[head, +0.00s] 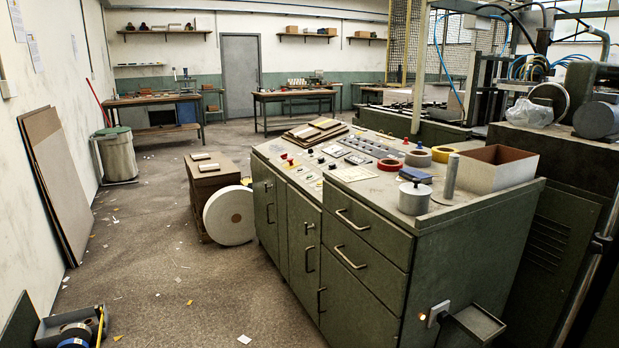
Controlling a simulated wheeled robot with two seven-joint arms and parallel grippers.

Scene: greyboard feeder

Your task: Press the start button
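A green control cabinet (365,262) stands in the middle right. Its sloped top panel (312,177) carries several small buttons and knobs. A red knob (290,162) sits near the panel's left edge, and another red knob (406,141) sits near its back. The labels are too small to read, so I cannot tell which control is the start button. A small pale switch box (438,314) is on the cabinet's near end, with a small orange glow beside it. Neither of my grippers is in view.
Tape rolls (417,158), a grey canister (414,198) and an open carton (492,170) crowd the cabinet top. A large white roll (229,215) stands left of the cabinet. Boards (58,180) lean on the left wall. The floor (165,265) between is mostly clear, with paper scraps.

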